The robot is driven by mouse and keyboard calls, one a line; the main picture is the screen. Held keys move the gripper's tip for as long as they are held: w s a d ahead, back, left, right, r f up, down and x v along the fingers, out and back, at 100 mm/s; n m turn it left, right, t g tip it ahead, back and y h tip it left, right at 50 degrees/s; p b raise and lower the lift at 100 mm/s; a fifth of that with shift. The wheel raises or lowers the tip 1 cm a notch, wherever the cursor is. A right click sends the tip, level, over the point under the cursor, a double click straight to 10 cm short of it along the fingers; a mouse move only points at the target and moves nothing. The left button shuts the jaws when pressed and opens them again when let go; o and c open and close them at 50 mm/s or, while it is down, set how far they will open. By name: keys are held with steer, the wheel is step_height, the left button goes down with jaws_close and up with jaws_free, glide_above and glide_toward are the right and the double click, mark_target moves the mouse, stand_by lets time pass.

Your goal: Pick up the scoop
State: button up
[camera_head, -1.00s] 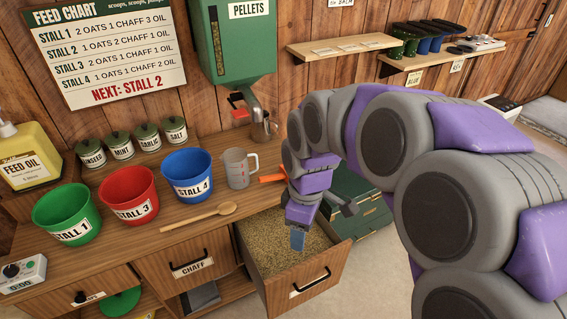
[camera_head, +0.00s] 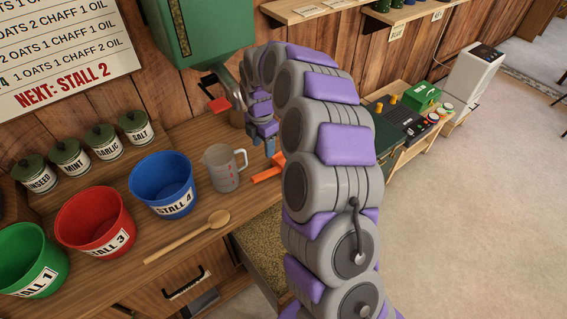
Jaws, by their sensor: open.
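An orange object (camera_head: 267,174), which may be the scoop, lies on the wooden counter to the right of the measuring jug; my arm hides its right part. My gripper (camera_head: 269,145) points down above and just behind the orange object, apart from it. It is open and nothing shows between its fingers. A wooden spoon (camera_head: 190,236) lies on the counter's front part, in front of the jug (camera_head: 222,168).
Green (camera_head: 32,262), red (camera_head: 95,222) and blue (camera_head: 163,184) buckets stand on the left of the counter. The green pellet dispenser (camera_head: 195,35) hangs behind my gripper. The open grain drawer (camera_head: 258,238) juts out below, partly behind my arm.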

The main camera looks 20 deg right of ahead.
mark_target(266, 173)
steer(key=f, duration=0.3)
steer(key=f+b, duration=0.1)
steer(key=f, duration=0.3)
steer(key=f+b, duration=0.1)
steer(key=f, duration=0.3)
steer(key=shift+s+a, duration=0.1)
steer(key=shift+a, duration=0.3)
steer(key=shift+f, duration=0.2)
steer(key=shift+d+f+b, duration=0.4)
steer(key=shift+d+f, duration=0.05)
steer(key=shift+f, duration=0.05)
steer(key=f, duration=0.1)
steer(key=f+b, duration=0.1)
steer(key=f, duration=0.1)
steer(key=shift+d+f, duration=0.3)
steer(key=shift+f, duration=0.05)
steer(key=shift+a+f, duration=0.2)
steer(key=shift+f, duration=0.1)
steer(key=shift+a, duration=0.1)
steer(key=shift+c, duration=0.3)
